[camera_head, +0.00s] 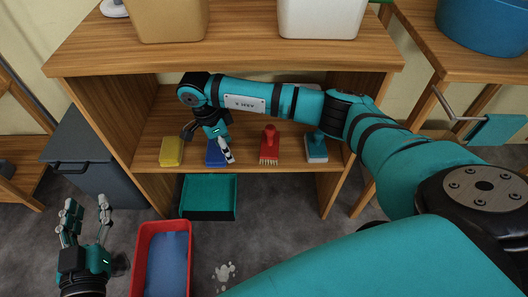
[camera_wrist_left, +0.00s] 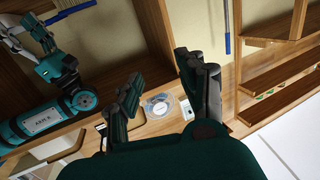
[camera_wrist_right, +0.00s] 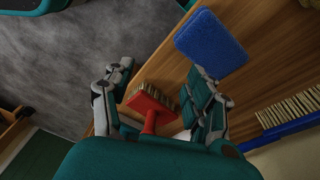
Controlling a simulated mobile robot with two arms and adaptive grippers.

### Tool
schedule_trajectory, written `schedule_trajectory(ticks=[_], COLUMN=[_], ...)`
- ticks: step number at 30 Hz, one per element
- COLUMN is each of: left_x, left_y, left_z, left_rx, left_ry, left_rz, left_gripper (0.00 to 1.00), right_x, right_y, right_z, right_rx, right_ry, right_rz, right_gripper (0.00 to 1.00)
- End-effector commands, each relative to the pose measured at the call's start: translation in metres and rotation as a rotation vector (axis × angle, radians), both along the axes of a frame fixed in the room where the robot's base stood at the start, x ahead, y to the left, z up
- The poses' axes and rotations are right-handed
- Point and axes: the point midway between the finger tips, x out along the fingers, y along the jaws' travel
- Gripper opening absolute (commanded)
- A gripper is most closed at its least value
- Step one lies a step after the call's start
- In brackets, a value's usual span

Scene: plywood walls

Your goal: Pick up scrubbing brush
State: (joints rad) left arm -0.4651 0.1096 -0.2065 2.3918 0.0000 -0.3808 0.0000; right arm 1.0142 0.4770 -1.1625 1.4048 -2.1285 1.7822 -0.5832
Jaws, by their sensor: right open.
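A red scrubbing brush (camera_head: 269,145) with pale bristles stands on the shelf of the wooden unit. A teal-blue brush (camera_head: 316,148) stands to its right. My right gripper (camera_head: 209,143) is open over the shelf, left of the red brush and near a blue sponge (camera_head: 214,156). In the right wrist view, the red brush (camera_wrist_right: 150,106) shows between and beyond the open fingers (camera_wrist_right: 160,82); I cannot tell contact. My left gripper (camera_head: 88,208) is open and empty at the lower left, above the floor; its spread fingers show in the left wrist view (camera_wrist_left: 160,80).
A yellow sponge (camera_head: 171,151) lies left of the blue one. The unit's top board (camera_head: 240,53) is above my right arm. Below are a green bin (camera_head: 209,210) and a red-rimmed container (camera_head: 139,255). A blue brush (camera_wrist_right: 285,120) shows in the right wrist view.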

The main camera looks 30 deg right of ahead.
Motion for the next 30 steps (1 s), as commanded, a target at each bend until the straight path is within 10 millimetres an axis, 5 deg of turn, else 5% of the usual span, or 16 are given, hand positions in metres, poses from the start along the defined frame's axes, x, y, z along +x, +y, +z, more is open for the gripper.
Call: schedule_trajectory(ticks=[9, 20, 28, 30], left_x=[-0.005, -0.007, -0.015, -0.019], left_y=[-0.002, -0.004, -0.006, -0.007], left_z=[0.032, 0.051, 0.081, 0.09], left_rx=[-0.033, -0.062, -0.111, -0.127], left_ry=[-0.13, -0.236, -0.416, -0.474], left_rz=[-0.006, -0.013, -0.023, -0.026], left_gripper=[0.4, 0.4, 0.4, 0.4], right_x=[0.002, -0.004, -0.012, -0.012], right_y=[-0.056, -0.09, -0.142, -0.139], right_z=[0.009, 0.009, 0.008, 0.002], right_rx=[-0.108, -0.103, -0.104, -0.1], right_ry=[-0.034, -0.033, -0.033, -0.033], right_rz=[0.027, 0.025, 0.024, 0.029], right_gripper=[0.56, 0.56, 0.56, 0.56])
